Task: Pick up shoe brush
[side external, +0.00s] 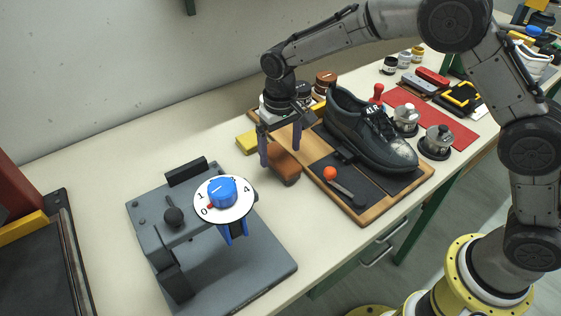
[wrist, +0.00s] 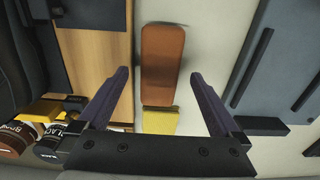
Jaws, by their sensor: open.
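The shoe brush (side external: 284,166) has a brown wooden back and dark bristles below. It lies on the pale bench beside the wooden board, near the board's left edge. In the wrist view the brush (wrist: 162,58) is an upright brown block, ahead of and between the fingers. My gripper (side external: 281,152) is open above the brush, one finger on either side of it in the picture. In the wrist view my gripper (wrist: 159,75) shows both purple fingers spread wide with nothing between the tips touching them. The bristles are mostly hidden in the wrist view.
A yellow block (side external: 247,142) sits close behind the brush. A dark shoe (side external: 368,130) stands on the wooden board (side external: 427,174), right of the brush. A grey fixture with a blue dial (side external: 222,190) stands to the left. Polish jars (wrist: 50,143) are near the left finger.

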